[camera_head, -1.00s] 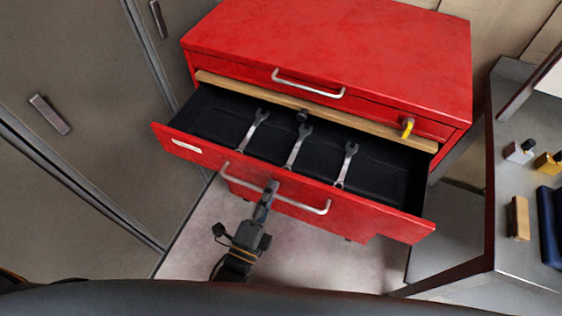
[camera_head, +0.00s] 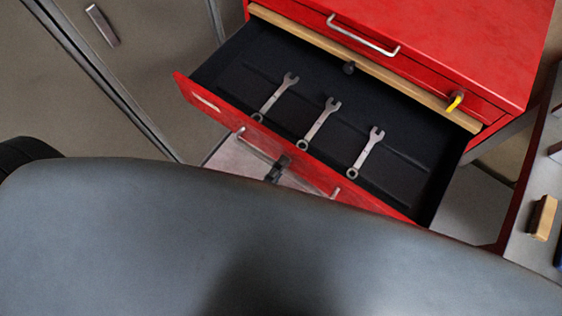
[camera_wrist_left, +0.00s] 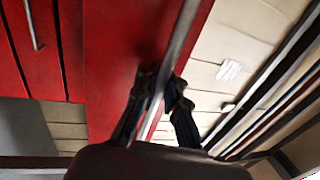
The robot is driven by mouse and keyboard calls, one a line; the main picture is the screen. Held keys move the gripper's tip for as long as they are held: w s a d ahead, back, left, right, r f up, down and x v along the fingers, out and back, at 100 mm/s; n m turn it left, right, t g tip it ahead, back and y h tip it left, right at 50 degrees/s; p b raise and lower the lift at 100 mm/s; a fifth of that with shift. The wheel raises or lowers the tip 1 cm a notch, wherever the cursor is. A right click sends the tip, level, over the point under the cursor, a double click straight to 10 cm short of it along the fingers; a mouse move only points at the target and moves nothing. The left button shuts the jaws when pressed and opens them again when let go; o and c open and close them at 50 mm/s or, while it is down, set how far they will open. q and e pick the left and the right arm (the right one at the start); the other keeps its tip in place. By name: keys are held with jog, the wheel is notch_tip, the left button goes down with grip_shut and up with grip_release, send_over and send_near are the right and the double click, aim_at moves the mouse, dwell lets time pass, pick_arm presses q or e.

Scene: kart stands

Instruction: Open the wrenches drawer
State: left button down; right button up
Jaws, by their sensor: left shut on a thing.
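The wrenches drawer (camera_head: 210,84) of the red tool chest stands pulled out, with three wrenches lying on its black floor: a left one (camera_head: 276,97), a middle one (camera_head: 320,123) and a right one (camera_head: 367,152). Its metal handle (camera_head: 249,148) is partly hidden by my dark body in the head view. My left gripper (camera_head: 281,163) is at the drawer front. In the left wrist view its fingers (camera_wrist_left: 160,88) are shut around the handle bar (camera_wrist_left: 178,42). My right gripper is not in view.
The red chest (camera_head: 480,40) has another handle (camera_head: 362,36) above a wooden strip and a yellow-tagged lock (camera_head: 455,101). Grey cabinet doors (camera_head: 130,60) stand at the left. A bench with a wooden block (camera_head: 542,217) is at the right.

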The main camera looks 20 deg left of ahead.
pick_arm(q)
jog(key=c, duration=1.7)
grip_release()
jog(key=shift+f, duration=0.15)
jog(key=v, duration=1.2)
notch_tip(320, 180, down, 24)
jog(key=a+n+g+y, duration=0.3)
jog(key=n+g, duration=0.5)
jog(key=s+a+f+n+g+y, duration=0.1)
jog(key=s+a+f+n+g, duration=0.2)
jog(key=f, duration=0.3)
jog(key=s+a+f+n+g+y, duration=0.1)
jog(key=s+a+f+n+g, duration=0.1)
jog(key=s+f+n+g, duration=0.1)
jog(key=s+a+f+n+g+y, duration=0.1)
jog(key=s+a+f+n+g, duration=0.2)
jog(key=f, duration=0.5)
jog(key=shift+s+a+f+n+g, duration=0.15)
jog(key=shift+s+n+g, duration=0.15)
jog(key=shift+s+n, duration=0.25)
jog(key=shift+s+a+f+n+g, duration=0.15)
jog(key=shift+s+n+g, duration=0.15)
jog(key=shift+s+n, duration=0.25)
